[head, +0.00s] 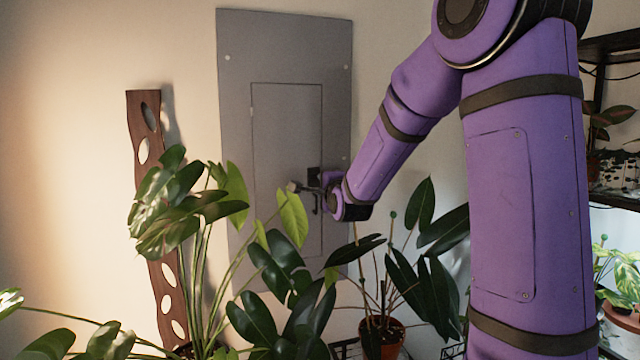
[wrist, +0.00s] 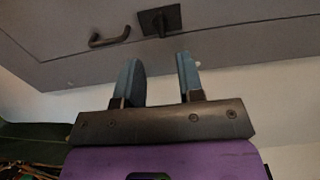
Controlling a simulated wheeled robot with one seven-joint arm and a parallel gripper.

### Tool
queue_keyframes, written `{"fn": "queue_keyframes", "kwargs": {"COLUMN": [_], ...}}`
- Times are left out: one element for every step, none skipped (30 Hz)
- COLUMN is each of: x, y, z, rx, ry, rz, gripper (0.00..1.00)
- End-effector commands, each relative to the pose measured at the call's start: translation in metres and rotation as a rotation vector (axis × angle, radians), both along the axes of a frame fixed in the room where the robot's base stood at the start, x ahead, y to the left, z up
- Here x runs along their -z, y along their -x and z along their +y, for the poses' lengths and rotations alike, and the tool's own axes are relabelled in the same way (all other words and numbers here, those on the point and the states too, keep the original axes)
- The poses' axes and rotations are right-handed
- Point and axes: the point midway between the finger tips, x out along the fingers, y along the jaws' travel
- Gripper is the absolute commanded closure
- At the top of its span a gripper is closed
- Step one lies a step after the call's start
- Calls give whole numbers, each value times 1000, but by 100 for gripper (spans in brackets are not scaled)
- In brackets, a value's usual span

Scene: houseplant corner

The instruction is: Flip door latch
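A grey wall panel (head: 235,120) with an inset door (head: 285,130) hangs on the wall, and the door looks closed. A dark latch on a square plate (wrist: 160,20) shows at the top of the wrist view, with a dark bar handle (wrist: 110,37) to its left. My gripper (wrist: 160,76) is open and empty. Its two blue-grey fingers point toward the latch, which lies beyond and roughly between the tips, apparently apart from them. In the head view my gripper (head: 300,187) is at the door's right edge, and my wrist partly hides the latch area.
A tall leafy plant (head: 185,205) stands left of my gripper. A potted plant (head: 382,335) stands below my wrist, with leaves close under it. A perforated wooden board (head: 140,110) leans at the left. Dark shelves (head: 610,50) with plants stand at the right.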

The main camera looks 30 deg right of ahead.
Motion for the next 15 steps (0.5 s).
{"fn": "queue_keyframes", "kwargs": {"x": [-1, -1, 0, 0, 0, 0, 0, 0, 0, 1, 1, 1, 1, 0, 0], "y": [8, 11, 15, 18, 20, 22, 24, 25, 26, 26, 26, 26, 26, 26, 26], "z": [2, 3, 4, 5, 6, 6, 7, 7, 7, 7, 7, 7, 7, 7, 7], "rx": [0, 0, 0, 0, 0, 0, 1, 1, 1, 1, 1, 1, 1, 1, 1], "ry": [0, 0, 0, 0, 0, 0, 0, -1, -1, -2, -2, -2, -1, -1, -1], "rz": [-1, 0, 1, 1, 0, 0, 1, 1, 1, 2, 2, 2, 1, 1, 1], "gripper": [65, 65, 65, 65, 65, 65, 65, 65, 65, 65, 65, 65, 65, 65, 65]}}
